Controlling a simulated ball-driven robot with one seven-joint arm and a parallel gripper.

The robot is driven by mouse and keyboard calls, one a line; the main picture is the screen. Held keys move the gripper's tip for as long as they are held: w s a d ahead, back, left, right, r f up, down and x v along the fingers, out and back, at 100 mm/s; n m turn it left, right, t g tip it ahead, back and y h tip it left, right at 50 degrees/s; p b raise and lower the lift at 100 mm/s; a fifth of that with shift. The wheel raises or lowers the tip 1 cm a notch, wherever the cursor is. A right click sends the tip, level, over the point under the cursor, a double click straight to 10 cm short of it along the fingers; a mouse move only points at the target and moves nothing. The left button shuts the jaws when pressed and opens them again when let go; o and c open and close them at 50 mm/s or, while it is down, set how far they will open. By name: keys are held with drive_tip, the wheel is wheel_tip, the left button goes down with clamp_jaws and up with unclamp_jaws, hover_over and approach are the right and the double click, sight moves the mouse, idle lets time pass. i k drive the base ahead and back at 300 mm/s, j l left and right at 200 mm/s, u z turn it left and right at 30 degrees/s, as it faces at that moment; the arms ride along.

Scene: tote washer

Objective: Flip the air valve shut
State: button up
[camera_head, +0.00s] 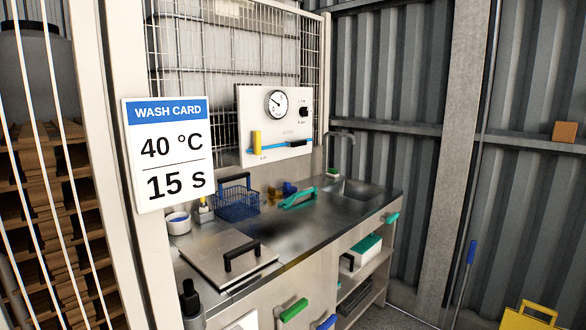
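A pale control panel (243,105) hangs on the wire mesh above the steel counter. A yellow lever (256,139) stands upright at the panel's lower left, by the left end of a blue bar or pipe (274,147). The lever points up, across the line of the blue bar. It looks like the air valve's handle, but the small print beside it is too small to read. A round gauge (277,103) and a black knob (304,112) sit higher on the panel. My gripper is not in view.
The counter (310,222) holds a blue basket (237,204), a teal-handled tool (298,198), a lid with a black handle (226,262) and a sink (350,190). A wash card (168,151) reads 40 °C, 15 s. A yellow object (528,318) stands at lower right.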

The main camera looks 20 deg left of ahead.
sight(256, 149)
drive_tip(key=i+l+u, duration=0.15)
drive_tip(key=i+u, duration=0.2)
drive_tip(key=i, duration=0.15)
drive_tip(key=i+l+u, duration=0.35)
drive_tip(key=i, duration=0.15)
drive_tip(key=i+l+u, duration=0.35)
drive_tip(key=i, duration=0.15)
drive_tip(key=i+l+z, duration=0.3)
drive_tip(key=i, duration=0.4)
drive_tip(key=i+z, duration=0.3)
drive_tip(key=i, duration=0.45)
